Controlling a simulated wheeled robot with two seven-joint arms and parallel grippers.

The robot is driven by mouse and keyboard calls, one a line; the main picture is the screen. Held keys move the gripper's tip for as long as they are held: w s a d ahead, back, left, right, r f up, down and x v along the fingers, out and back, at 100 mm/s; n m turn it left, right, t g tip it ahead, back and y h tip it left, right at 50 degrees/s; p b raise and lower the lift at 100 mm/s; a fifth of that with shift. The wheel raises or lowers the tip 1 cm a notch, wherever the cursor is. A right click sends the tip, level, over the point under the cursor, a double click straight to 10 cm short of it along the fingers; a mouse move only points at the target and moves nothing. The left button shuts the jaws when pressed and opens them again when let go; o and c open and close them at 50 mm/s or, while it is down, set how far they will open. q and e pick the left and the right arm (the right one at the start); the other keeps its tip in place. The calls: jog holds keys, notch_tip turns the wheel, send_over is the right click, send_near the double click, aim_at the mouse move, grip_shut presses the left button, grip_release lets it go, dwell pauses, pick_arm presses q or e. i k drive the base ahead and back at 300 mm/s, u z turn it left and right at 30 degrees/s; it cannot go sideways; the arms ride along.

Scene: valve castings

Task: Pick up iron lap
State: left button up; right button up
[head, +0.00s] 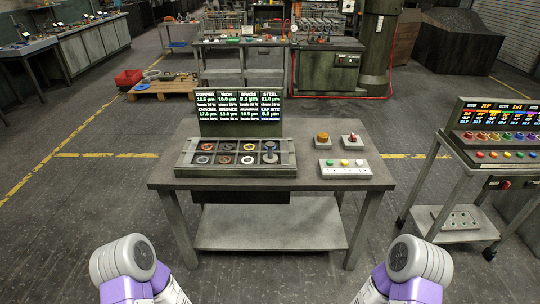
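A dark tray (183,157) with two rows of compartments sits on the left half of the grey table. It holds several small ring-shaped laps. A dark grey ring (228,147) lies in the second compartment from the left in the back row; its position matches IRON on the screen, but I see no label on it. Other rings include a reddish one (207,147) to its left and a yellowish one (249,147) to its right. Parts of my two arms show at the bottom left and right, short of the table. Neither gripper is in view.
A screen (240,115) listing metals stands behind the tray. An orange-topped box (322,141), a red-knobbed box (352,140) and a white button panel (345,168) sit on the table's (310,180) right side. A cart (480,175) stands further right. The table's front strip is clear.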

aim_at(270, 158)
jog(key=u, duration=0.3)
jog(key=k, duration=0.3)
jog(key=z, duration=1.3)
jog(key=i, duration=0.8)
jog(key=u, duration=0.05)
